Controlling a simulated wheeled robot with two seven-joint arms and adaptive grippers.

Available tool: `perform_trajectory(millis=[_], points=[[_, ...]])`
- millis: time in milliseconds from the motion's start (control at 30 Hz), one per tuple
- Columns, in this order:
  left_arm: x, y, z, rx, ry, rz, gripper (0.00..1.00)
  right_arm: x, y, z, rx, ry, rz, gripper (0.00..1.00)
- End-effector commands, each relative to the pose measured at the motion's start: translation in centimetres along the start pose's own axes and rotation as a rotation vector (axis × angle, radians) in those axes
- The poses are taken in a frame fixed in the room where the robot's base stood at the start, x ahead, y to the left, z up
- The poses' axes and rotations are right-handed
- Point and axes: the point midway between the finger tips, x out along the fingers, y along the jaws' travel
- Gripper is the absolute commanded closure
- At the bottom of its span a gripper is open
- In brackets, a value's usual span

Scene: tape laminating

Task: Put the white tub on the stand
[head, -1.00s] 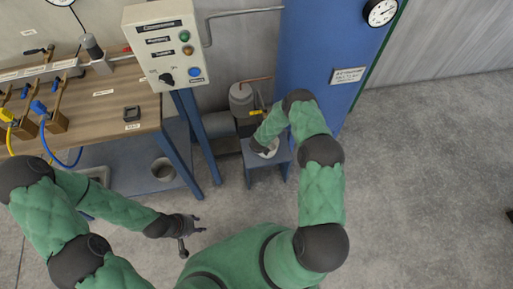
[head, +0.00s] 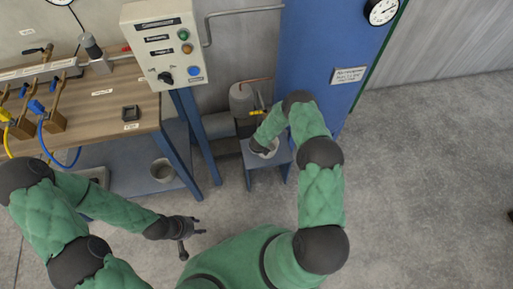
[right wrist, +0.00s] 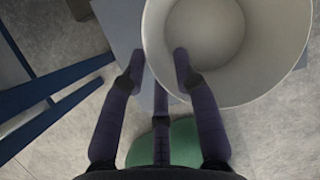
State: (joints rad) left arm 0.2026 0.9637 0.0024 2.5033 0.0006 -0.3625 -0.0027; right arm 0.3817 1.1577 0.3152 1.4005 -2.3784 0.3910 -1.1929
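The white tub (head: 270,151) is at the top of the small blue-grey stand (head: 284,160), partly hidden by my right forearm. In the right wrist view the tub (right wrist: 268,78) is large, its open mouth facing the camera, with the stand (right wrist: 121,25) behind it. My right gripper (right wrist: 159,58) is at the tub's near left rim. One fingertip overlaps the inside and another lies beside the outer edge. I cannot tell whether they press on the wall, or whether the tub rests fully on the stand. My left gripper (head: 196,223) is open and empty, over the floor.
A control box (head: 165,45) and workbench (head: 110,115) are at left. A bucket (head: 162,170) sits on the lower shelf.

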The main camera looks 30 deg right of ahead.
Motion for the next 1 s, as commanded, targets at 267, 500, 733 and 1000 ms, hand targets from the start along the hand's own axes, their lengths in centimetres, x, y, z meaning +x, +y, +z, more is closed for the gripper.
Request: perform_trajectory(millis=[267,500,733,1000], points=[[-1.5,0.5,0.1,0.000,0.000,0.000,0.60,-2.1,-0.1,0.3,-0.001,-0.001,0.000,0.70],[-4.0,1.4,0.1,0.000,0.000,0.000,0.60,-7.0,-0.1,0.4,-0.001,0.000,0.000,0.70],[-5.8,2.1,0.2,0.000,0.000,0.000,0.60,-10.7,-0.1,0.3,-0.001,0.000,0.000,0.70],[-6.4,2.3,0.2,0.000,0.000,0.000,0.60,-12.4,0.2,-0.4,0.028,0.018,0.004,0.70]])
